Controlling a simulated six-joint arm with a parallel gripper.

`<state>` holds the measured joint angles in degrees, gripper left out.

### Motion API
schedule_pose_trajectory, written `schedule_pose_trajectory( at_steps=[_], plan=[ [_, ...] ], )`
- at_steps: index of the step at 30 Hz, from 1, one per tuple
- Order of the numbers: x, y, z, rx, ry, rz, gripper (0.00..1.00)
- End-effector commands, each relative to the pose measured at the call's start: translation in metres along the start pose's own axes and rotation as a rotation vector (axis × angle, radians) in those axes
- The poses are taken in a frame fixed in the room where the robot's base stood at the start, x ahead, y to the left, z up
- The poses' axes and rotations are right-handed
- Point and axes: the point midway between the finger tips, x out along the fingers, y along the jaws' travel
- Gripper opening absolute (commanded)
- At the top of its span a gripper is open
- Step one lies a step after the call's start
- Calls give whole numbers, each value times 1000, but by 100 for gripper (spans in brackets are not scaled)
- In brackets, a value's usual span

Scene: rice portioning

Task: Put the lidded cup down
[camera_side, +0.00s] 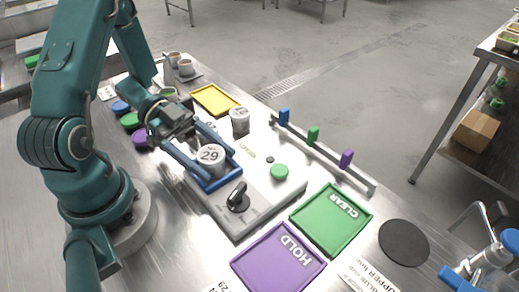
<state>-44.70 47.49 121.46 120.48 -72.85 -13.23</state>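A grey cup with a pale lid marked 29 (210,156) stands upright within a blue frame (222,182) on the pale work board. My gripper (200,150) reaches over the board from the upper left, its end at the cup. Blue bars run along both sides of the cup. I cannot tell fingers from frame there, nor whether they touch the cup. The cup's base is hidden by the blue front edge.
A second lidded cup (239,120) stands behind, near a yellow tray (214,99). A black knob (238,197) and green button (279,172) sit on the board. A purple HOLD tray (278,262), green CLEAR tray (331,219) and black disc (404,242) lie nearer. A rail with coloured blocks (325,150) borders the right.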

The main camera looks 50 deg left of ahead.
Motion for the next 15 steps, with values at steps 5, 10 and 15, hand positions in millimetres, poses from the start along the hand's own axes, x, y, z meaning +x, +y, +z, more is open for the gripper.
schedule_pose_trajectory(
  at_steps=[5, 10, 15],
  plan=[
    [0, 0, 0, 0, 0, 0, 92],
    [0, 0, 0, -1, 0, 1, 92],
    [-16, -1, 2, 3, 0, -5, 92]
  ],
)
